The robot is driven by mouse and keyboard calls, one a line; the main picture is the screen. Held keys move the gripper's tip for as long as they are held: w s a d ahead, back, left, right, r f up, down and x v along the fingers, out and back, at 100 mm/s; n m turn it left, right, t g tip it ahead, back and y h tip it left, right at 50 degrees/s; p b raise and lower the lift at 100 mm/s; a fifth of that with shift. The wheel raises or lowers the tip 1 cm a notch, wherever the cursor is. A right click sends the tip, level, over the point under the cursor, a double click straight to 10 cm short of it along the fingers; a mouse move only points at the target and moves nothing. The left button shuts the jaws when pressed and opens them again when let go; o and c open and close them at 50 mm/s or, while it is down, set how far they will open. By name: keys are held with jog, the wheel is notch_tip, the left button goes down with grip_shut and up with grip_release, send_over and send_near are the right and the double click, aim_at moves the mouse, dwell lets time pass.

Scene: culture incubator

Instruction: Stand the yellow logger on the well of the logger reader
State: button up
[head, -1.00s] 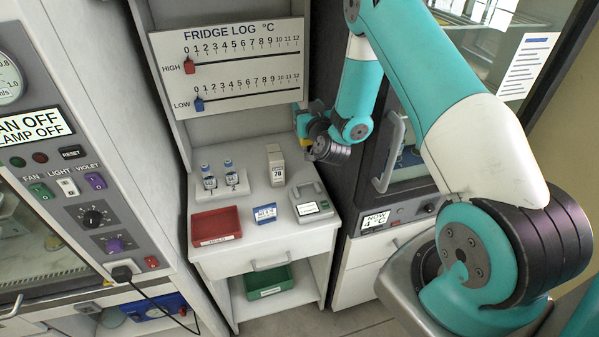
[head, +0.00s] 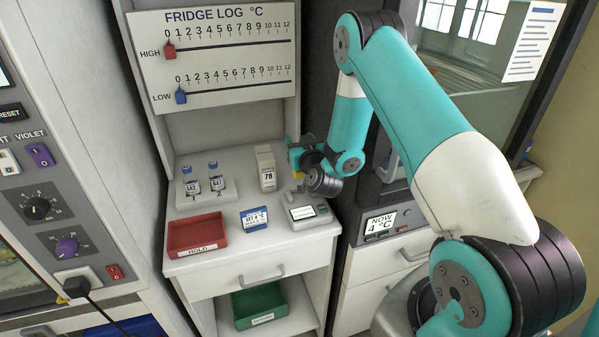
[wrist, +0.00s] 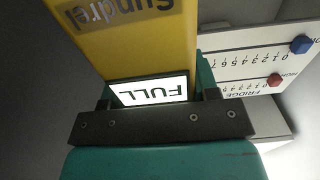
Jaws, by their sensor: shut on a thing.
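The yellow logger (wrist: 135,45) fills much of the wrist view, with a small screen reading FULL and part of a printed name. My gripper (wrist: 160,118) is shut on it. In the head view my gripper (head: 300,158) is at the right side of the bench top, above and behind the logger reader, and only a small bit of yellow shows there. The logger reader (head: 312,219) is a grey box with a lit screen at the bench's front right. Its well is hidden behind my arm.
On the bench stand a red HOLD tray (head: 195,236), a blue-and-white sign (head: 254,218), a white box (head: 265,168) and two vials in a rack (head: 203,185). A green bin (head: 260,306) sits below. The fridge (head: 400,222) is at right.

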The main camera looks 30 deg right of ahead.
jog(key=shift+f+b, duration=2.55)
jog(key=shift+f, duration=0.35)
jog(key=o, duration=1)
jog(key=shift+r, duration=0.15)
